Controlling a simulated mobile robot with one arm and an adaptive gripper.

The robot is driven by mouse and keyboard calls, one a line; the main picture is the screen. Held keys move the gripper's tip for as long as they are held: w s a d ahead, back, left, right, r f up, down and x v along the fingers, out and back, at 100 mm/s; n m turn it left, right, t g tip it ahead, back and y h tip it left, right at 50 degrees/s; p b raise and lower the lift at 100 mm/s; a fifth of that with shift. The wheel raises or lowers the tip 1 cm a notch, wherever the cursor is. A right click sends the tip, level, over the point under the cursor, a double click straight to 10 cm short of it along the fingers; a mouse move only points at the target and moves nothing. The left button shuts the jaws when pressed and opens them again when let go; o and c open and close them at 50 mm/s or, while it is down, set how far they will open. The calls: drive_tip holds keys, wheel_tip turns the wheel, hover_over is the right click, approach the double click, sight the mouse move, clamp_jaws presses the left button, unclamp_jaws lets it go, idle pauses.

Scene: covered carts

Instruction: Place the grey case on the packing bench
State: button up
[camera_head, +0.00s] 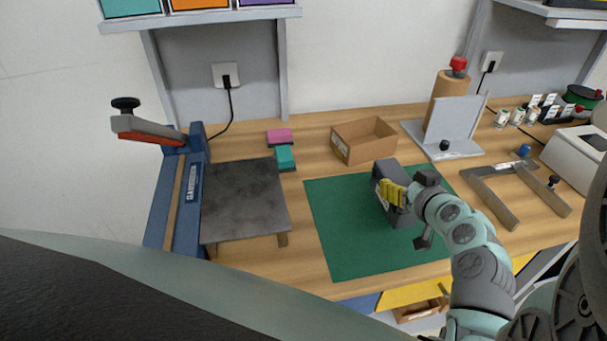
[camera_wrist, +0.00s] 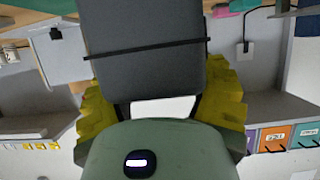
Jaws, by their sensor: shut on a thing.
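The grey case (camera_head: 386,178) is a dark grey box over the green mat (camera_head: 335,230) on the wooden packing bench (camera_head: 315,162). My gripper (camera_head: 393,193) has yellow fingers and is shut on the case from its right side. In the wrist view the case (camera_wrist: 145,45) fills the upper middle, with a thin dark band across it. The yellow fingers (camera_wrist: 160,105) lie on both sides of it. The case looks upright; I cannot tell whether its underside touches the mat.
An open cardboard box (camera_head: 364,140) stands behind the case. A grey slab (camera_head: 243,205) and a blue sealer-like device (camera_head: 178,190) are at left, with pink (camera_head: 280,136) and teal (camera_head: 285,158) blocks nearby. A grey frame (camera_head: 492,196) lies at right. The mat's left part is clear.

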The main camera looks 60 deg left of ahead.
drive_tip(key=shift+w+a, duration=0.15)
drive_tip(key=shift+w, duration=0.95)
drive_tip(key=shift+a+f, duration=0.1)
drive_tip(key=shift+f, duration=1.65)
drive_tip(key=shift+f, duration=0.1)
drive_tip(key=o, duration=1.4)
drive_tip(key=shift+c, duration=0.2)
drive_tip(key=b+v, duration=0.3)
drive_tip(key=v, duration=0.9)
drive_tip(key=shift+b, duration=0.3)
